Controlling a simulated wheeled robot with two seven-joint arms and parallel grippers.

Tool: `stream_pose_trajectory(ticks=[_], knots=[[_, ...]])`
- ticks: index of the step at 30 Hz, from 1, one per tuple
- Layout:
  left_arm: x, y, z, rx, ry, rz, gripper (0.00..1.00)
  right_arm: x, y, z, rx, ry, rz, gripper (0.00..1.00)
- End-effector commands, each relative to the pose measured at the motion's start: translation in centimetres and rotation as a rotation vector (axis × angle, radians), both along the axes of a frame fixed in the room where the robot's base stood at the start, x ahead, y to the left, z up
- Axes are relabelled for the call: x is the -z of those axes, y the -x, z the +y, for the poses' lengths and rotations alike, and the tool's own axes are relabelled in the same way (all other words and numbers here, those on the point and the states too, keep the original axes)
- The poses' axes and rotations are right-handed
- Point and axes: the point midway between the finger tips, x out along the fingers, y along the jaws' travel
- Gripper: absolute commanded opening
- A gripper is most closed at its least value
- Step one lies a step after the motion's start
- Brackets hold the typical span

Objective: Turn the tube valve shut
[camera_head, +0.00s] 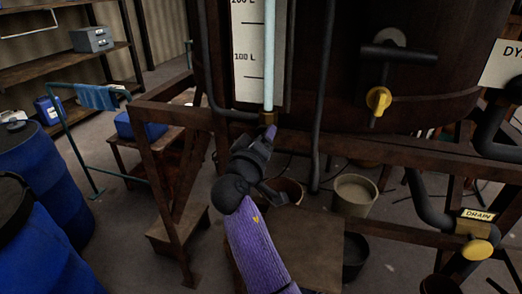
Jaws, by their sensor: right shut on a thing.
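The pale sight tube (269,60) runs down beside a white scale board (248,82) on the front of the dark vat. At the tube's lower end is the small brass-coloured body of the tube valve (267,117). My right gripper (268,134) reaches up from below to just under this body and is shut on the tube valve. The dark fingers hide most of its handle, so I cannot tell the handle's angle. My left gripper is not in view.
A yellow-knobbed valve (378,101) is on the vat to the right. A yellow drain handle (477,250) sits at lower right. The rusty frame's beam (370,151) crosses close to my gripper. Buckets (354,195) stand below; blue drums (45,180) stand left.

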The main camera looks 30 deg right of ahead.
Motion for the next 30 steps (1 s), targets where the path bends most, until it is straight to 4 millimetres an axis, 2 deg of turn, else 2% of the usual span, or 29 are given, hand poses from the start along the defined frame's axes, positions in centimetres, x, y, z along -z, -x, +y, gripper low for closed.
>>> stream_pose_trajectory(ticks=[1, 15, 30], knots=[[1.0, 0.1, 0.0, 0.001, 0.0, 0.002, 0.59, 0.6, 0.0, 0.0, 0.001, -0.031, -0.03, 0.06], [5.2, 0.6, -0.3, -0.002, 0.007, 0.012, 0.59, 0.6, 0.0, 0.0, 0.001, -0.316, -0.363, 0.06], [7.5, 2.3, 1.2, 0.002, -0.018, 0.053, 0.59, 0.3, 0.0, 0.0, 0.001, -0.517, -0.599, 0.06]])
